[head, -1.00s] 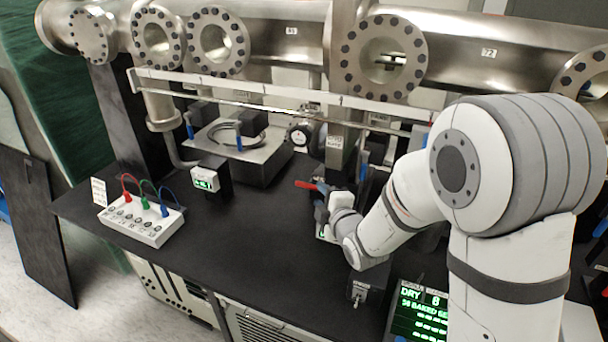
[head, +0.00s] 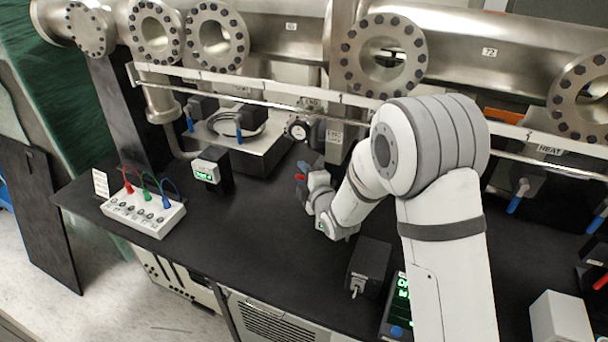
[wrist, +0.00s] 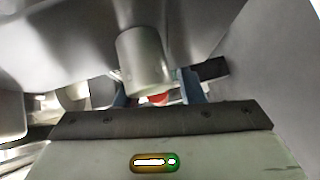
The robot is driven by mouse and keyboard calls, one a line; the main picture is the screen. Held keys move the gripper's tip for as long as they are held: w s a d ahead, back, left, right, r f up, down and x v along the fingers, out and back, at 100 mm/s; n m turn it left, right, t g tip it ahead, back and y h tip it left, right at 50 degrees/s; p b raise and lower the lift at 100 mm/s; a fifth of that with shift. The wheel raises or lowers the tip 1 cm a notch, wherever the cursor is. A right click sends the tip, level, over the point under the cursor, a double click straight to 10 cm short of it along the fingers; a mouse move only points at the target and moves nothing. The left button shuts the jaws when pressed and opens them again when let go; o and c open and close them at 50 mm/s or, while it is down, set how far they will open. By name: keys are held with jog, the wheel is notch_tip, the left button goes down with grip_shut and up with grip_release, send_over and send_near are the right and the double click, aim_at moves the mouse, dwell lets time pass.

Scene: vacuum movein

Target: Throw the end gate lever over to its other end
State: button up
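A red-handled lever (head: 300,177), which I take to be the end gate lever, shows as a small red bit at my gripper, below the middle of the manifold. My gripper (head: 304,180) is at the red bit, with its blue-grey fingers apart. In the wrist view the red end (wrist: 158,98) shows between the two spread fingers, with gaps at both sides. A grey metal cylinder (wrist: 145,62) partly covers it there. The lever's pivot and most of its length are hidden.
A steel manifold with flanges (head: 384,55) and a white rail (head: 290,90) run above the bench. A dark box (head: 369,267) stands in front. The bench (head: 255,225) between is clear.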

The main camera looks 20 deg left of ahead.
jog(key=shift+c, duration=0.4)
grip_shut()
